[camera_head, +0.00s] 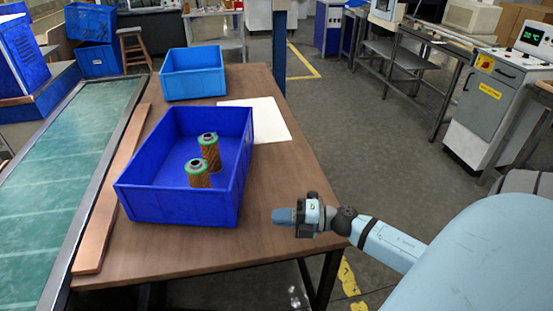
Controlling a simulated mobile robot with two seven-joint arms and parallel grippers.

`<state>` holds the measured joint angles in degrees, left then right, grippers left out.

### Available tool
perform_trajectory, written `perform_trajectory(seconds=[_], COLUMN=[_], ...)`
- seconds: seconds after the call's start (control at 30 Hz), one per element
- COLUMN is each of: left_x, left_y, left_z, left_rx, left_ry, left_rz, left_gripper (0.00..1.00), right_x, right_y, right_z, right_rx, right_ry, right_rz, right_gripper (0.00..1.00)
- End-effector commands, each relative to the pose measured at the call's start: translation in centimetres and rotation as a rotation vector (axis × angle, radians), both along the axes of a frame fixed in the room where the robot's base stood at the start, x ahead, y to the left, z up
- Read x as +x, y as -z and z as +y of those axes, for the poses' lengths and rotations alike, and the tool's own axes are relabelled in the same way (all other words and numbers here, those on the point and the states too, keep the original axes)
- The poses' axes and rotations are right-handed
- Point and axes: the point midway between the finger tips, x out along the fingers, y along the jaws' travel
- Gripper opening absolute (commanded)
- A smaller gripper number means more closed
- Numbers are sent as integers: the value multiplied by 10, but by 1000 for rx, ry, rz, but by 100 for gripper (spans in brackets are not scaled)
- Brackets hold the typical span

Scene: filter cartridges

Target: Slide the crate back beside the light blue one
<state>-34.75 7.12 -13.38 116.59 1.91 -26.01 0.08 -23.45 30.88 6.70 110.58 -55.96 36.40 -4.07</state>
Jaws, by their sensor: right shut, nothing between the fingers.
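A dark blue crate (160,205) stands on the brown table, nearer to me than the light blue crate (193,84). It holds two brown filter cartridges with green rims, one (209,152) behind the other (198,174). The light blue crate stands at the table's far end, and table surface shows between the two crates. My right gripper (284,216) is shut and empty, to the right of the dark blue crate's near corner and apart from it, by the table's right edge. My left gripper is not in view.
A white sheet (268,119) lies on the table right of the crates, partly hidden by the dark blue one. A wooden strip (100,220) and a green conveyor (55,165) run along the left. The table's near part is clear.

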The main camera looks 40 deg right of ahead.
Motion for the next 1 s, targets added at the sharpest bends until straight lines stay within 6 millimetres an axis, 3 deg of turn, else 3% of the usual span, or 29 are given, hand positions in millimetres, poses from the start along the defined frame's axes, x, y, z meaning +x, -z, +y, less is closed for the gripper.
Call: perform_trajectory(seconds=[0.33, 0.5, 0.7, 1.0], left_x=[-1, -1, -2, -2], left_y=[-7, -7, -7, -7], left_z=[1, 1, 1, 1], left_rx=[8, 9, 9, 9], left_ry=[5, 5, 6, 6], left_rz=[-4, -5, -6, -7], left_gripper=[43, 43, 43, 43], right_x=[57, 82, 94, 95], right_y=[-3, -1, 0, 0], right_z=[49, 46, 45, 45], right_rx=[4, 3, 4, 3], right_ry=[2, 3, 3, 3], right_rz=[-2, -1, 0, 1], right_gripper=[0, 0, 0, 0])
